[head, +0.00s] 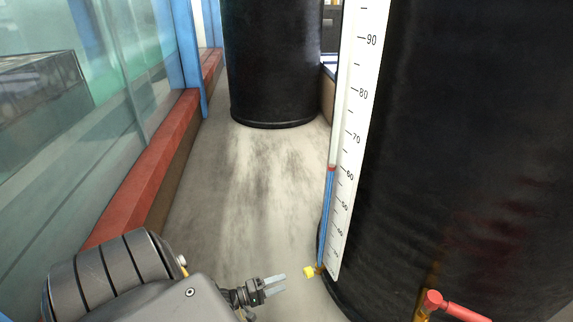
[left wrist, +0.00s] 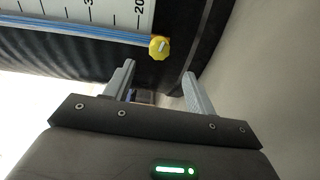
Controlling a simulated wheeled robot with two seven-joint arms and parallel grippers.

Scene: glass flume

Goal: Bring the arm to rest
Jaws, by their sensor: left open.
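My left gripper (head: 275,284) is low in the head view, just left of the yellow knob (head: 309,271) at the foot of the gauge on the black tank. In the left wrist view its two fingers (left wrist: 160,85) are spread apart with nothing between them. The yellow knob (left wrist: 159,47) shows there beyond the fingertips, nearer the left finger; the gripper looks apart from it. My right gripper is not in view.
A black tank (head: 470,150) with a white scale (head: 362,110) and blue tube (head: 326,215) fills the right. A red-handled valve (head: 433,300) sticks out low. Another black tank (head: 272,65) stands behind. A glass wall (head: 80,150) with a red beam (head: 150,170) bounds the left. Floor between is clear.

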